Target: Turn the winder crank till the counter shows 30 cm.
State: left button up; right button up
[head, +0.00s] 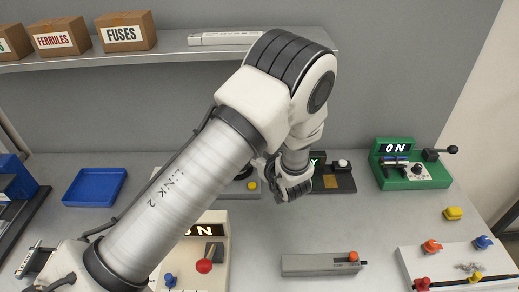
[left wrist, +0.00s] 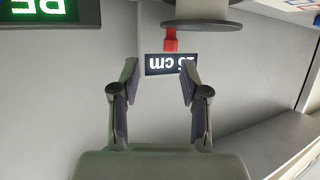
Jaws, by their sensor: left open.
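In the left wrist view, the winder shows as a grey spool (left wrist: 202,24) with a red crank knob (left wrist: 171,40) below it. Its dark counter (left wrist: 165,65) appears upside down and reads "cm" with a number partly covered by a finger; the last digit looks like 5. My left gripper (left wrist: 159,85) is open and empty, with its fingers short of the knob in the picture; it does not touch the knob. In the head view, my left gripper (head: 290,190) is over the middle of the bench, and my arm hides most of the winder. My right gripper is not in view.
A dark device (head: 333,180) with a green display and a green unit (head: 412,170) with a lever stand at right. A grey block (head: 318,264), a white panel (head: 440,260) and a blue tray (head: 95,187) lie around the bench. A shelf (head: 180,46) with boxes hangs behind.

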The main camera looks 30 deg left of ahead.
pick_arm(q)
jog(key=shift+a, duration=0.25)
jog(key=a, duration=0.1)
jog(key=a+p, duration=0.1)
jog(key=a, duration=0.1)
jog(key=shift+w+a+f, duration=0.15)
jog(key=shift+a+f, duration=0.1)
jog(key=shift+f, duration=0.15)
jog(key=x, duration=0.4)
jog(key=shift+w+d+f+p, duration=0.2)
jog(key=shift+w+d+p, duration=0.05)
jog(key=shift+w+p, duration=0.15)
jog(key=shift+w+f, duration=0.1)
jog(key=shift+s+a, duration=0.15)
jog(key=shift+s, duration=0.05)
jog(key=c, duration=0.4)
grip_shut()
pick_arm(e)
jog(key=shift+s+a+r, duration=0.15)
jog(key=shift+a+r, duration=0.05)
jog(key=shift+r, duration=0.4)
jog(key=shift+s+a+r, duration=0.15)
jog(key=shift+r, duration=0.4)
